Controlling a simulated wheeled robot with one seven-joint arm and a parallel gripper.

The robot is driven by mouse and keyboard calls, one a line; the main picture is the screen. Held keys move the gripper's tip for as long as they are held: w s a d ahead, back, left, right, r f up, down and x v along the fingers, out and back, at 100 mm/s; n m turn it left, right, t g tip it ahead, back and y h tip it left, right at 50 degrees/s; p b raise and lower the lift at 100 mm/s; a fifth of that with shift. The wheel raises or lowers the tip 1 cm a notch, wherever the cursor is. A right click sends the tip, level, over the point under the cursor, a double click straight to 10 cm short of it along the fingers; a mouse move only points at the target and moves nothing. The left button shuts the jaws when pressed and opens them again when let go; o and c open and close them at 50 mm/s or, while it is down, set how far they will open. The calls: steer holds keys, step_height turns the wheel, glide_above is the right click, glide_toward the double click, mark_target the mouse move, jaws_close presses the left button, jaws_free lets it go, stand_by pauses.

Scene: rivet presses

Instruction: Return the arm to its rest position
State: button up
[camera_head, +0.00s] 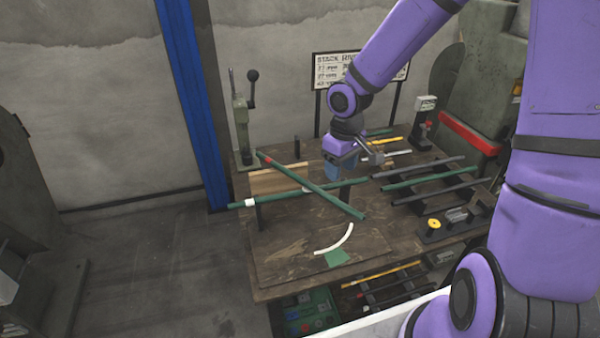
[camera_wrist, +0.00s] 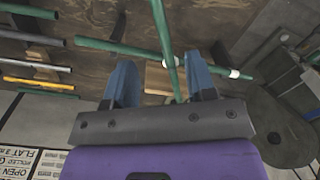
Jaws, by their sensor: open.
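My purple arm (camera_head: 390,50) reaches over the workbench (camera_head: 285,255). My gripper (camera_head: 342,168), with blue fingers, hangs above the bench's middle and is open. In the wrist view the two blue fingers (camera_wrist: 160,75) stand apart. A long green tube (camera_head: 315,188) lies slanted across another green tube (camera_head: 285,198) with white bands. In the wrist view the slanted green tube (camera_wrist: 163,35) appears between the fingers; how far below them it lies I cannot tell. I see nothing clamped in the fingers.
Several green and dark tubes (camera_head: 425,175) lie on a rack at the right. A lever press (camera_head: 240,125) stands at the bench's back left. A sign (camera_head: 332,68) is behind the gripper. A curved white strip (camera_head: 335,240) lies at the front. Open floor (camera_head: 150,260) is to the left.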

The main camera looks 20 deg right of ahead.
steer(key=shift+r, duration=0.1)
steer(key=s+d+r+m+t+h, duration=0.15)
steer(key=s+r, duration=0.25)
steer(key=r, duration=0.4)
steer(key=s+d+r+m+t+h, duration=0.1)
steer(key=s+d+r, duration=0.1)
steer(key=s+r, duration=0.35)
steer(key=s+r+m+t+y, duration=0.2)
steer(key=s+r+t, duration=0.1)
steer(key=s+r, duration=0.9)
steer(key=shift+s+r+m, duration=0.15)
steer(key=shift+r+m, duration=0.1)
steer(key=shift+m, duration=0.1)
steer(key=shift+d, duration=0.1)
steer(key=shift+c, duration=0.5)
